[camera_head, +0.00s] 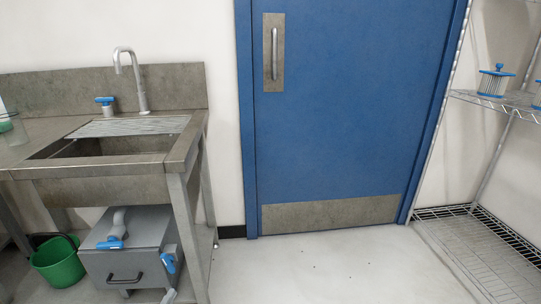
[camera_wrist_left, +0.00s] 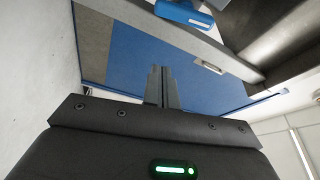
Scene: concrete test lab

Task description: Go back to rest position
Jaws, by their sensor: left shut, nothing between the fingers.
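My left gripper (camera_wrist_left: 161,72) shows in the left wrist view. Its two dark fingers are together with nothing between them. The blue door (camera_wrist_left: 140,55) fills much of the background beyond the fingers, and a blue handle (camera_wrist_left: 184,12) shows near the top edge. I cannot make out either gripper in the head view. My right gripper is in neither view.
A metal sink (camera_head: 100,146) with a tap (camera_head: 135,80) stands at the left. Below it are a grey box (camera_head: 125,265) with blue handles and a green bucket (camera_head: 58,262). A wire shelf (camera_head: 505,100) stands right of the closed blue door (camera_head: 345,110). The floor (camera_head: 330,270) before the door is clear.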

